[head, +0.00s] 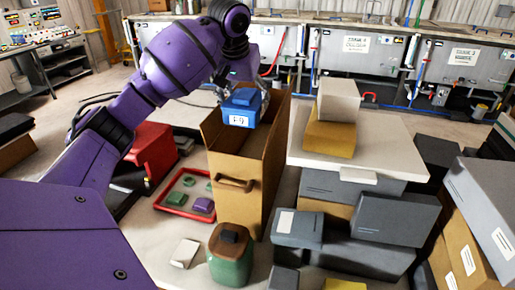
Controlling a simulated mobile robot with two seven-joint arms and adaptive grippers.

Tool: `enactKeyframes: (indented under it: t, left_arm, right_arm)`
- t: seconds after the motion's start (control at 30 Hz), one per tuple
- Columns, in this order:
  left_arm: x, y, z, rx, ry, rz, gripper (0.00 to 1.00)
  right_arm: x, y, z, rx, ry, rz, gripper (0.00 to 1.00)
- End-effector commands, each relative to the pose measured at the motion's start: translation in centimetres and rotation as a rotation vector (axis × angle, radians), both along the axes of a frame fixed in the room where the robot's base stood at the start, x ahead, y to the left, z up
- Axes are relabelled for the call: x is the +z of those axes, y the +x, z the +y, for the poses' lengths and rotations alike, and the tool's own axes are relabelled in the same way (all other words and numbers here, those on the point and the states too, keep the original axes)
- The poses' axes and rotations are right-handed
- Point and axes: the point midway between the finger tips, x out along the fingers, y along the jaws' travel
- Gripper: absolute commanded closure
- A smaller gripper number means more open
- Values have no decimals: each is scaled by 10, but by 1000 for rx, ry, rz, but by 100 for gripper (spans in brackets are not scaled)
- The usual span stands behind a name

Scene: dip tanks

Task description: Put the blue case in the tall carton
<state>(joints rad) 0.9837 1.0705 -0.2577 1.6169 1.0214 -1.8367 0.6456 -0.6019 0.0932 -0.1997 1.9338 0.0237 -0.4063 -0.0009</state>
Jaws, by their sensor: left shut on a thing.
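The blue case (240,114), with a white label on its front, is at the far end of the tall carton's open top. The tall carton (236,198) is brown cardboard, upright, with a handle on its near face. My left gripper (246,88) comes from above and behind and is shut on the blue case. Its fingertips are mostly hidden behind the case. I cannot tell how far the case's lower edge is below the carton's rim. My right gripper does not show.
A red tray (176,211) with small green and purple pieces lies left of the carton, near a red box (150,154). A green jar (230,255) stands in front. Stacked grey boxes (399,217) and a white board (384,143) crowd the right side.

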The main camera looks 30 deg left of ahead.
Motion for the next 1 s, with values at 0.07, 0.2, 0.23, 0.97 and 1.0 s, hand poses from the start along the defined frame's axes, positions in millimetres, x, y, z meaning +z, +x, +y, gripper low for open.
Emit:
enactKeyframes:
  t: [0.07,0.2,0.23,0.97,1.0]
  left_arm:
    - [-20,-1,0,-1,1,5,52]
    - [-58,-1,-1,-1,-1,5,52]
    - [-66,-1,0,-1,0,5,52]
    - [-166,0,-1,0,0,0,52]
    - [-167,0,-1,0,0,-2,52]
  right_arm:
    - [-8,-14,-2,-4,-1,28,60]
    - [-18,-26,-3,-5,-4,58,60]
    - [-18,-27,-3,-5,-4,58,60]
    - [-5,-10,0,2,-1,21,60]
    - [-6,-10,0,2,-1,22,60]
